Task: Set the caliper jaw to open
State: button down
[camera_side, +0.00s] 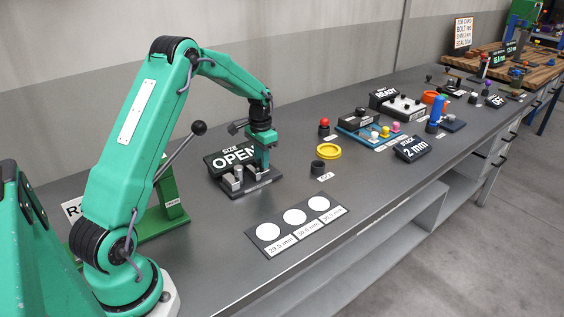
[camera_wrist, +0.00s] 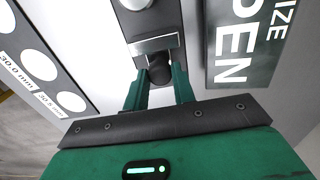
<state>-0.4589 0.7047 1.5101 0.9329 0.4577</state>
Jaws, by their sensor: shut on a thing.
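The caliper (camera_side: 238,190) is a dark base with grey metal posts, standing on the bench in front of a black sign (camera_side: 233,157) reading SIZE OPEN. My gripper (camera_side: 262,168) points down over the right end of the caliper. In the wrist view its green fingers (camera_wrist: 159,88) are shut on a dark round knob (camera_wrist: 160,73) of the caliper jaw. A silver jaw block (camera_wrist: 154,44) lies just beyond the knob, and a round grey post (camera_wrist: 135,4) shows at the top edge. The fingers hide the knob's sides.
A card with three white discs (camera_side: 295,217) lies in front, marked with sizes in mm. A yellow ring (camera_side: 328,151), a dark cup (camera_side: 317,167) and a red-topped peg (camera_side: 324,127) stand to the right. A green stand (camera_side: 165,208) is at left. Bare bench lies between.

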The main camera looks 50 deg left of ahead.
jog(key=shift+w, duration=0.3)
jog(key=c, duration=1.1)
grip_release()
jog(key=shift+c, duration=0.2)
jog(key=shift+s, duration=0.1)
jog(key=shift+r, duration=0.1)
jog(key=shift+r, duration=3.8)
jog(key=shift+r, duration=0.1)
